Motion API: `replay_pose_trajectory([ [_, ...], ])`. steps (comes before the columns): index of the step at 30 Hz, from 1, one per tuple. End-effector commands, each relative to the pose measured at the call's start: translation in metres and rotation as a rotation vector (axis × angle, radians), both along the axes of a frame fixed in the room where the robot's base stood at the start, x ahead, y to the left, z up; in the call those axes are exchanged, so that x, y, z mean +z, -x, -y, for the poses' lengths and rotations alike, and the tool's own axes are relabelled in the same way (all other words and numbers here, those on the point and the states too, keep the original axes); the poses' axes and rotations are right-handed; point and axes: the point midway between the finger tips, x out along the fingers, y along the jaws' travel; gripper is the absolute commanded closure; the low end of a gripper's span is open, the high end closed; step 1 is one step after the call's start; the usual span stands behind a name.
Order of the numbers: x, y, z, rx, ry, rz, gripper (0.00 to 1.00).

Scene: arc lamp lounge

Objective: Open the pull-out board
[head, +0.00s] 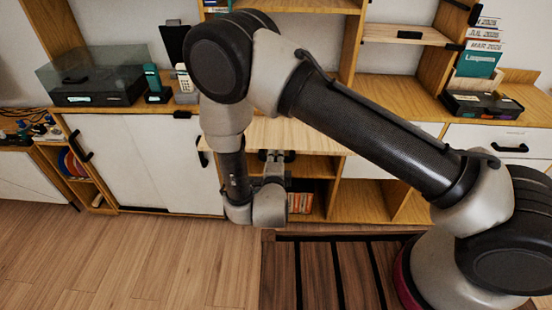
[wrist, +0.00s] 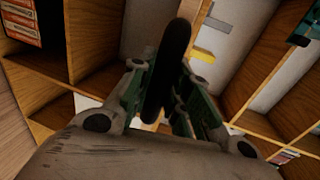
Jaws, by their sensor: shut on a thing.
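The pull-out board (head: 310,137) is a pale wooden panel in the middle of the cabinet in the head view. It appears to jut out over the open shelves below it, and my arm hides part of it. My gripper (head: 275,157) is at the board's front edge. In the wrist view my gripper (wrist: 160,88) is shut on a long black handle (wrist: 178,42), with one finger on each side of it. The contact with the handle is hard to see in the head view.
White cabinet doors (head: 140,160) stand at the left, and a white drawer (head: 500,140) is at the right. A slatted wooden table (head: 318,275) lies in front, below my arm. A record player (head: 95,85) sits on the cabinet top. Floor at the left is clear.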

Motion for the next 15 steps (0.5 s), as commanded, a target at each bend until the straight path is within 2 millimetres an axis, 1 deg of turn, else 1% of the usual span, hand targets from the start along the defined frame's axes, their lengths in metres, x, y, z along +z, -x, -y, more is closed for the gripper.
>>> replay_pose_trajectory([
  [3,-0.001,0.016,-0.002,0.003,0.0,-0.002,1.0],
  [5,-0.001,0.022,-0.002,0.003,0.001,-0.001,1.0],
  [12,-0.001,0.024,-0.001,0.001,0.001,-0.001,1.0],
  [13,-0.001,0.024,-0.001,0.001,0.001,-0.001,0.8],
  [15,-0.001,0.023,-0.001,0.001,0.001,-0.001,0.67],
])
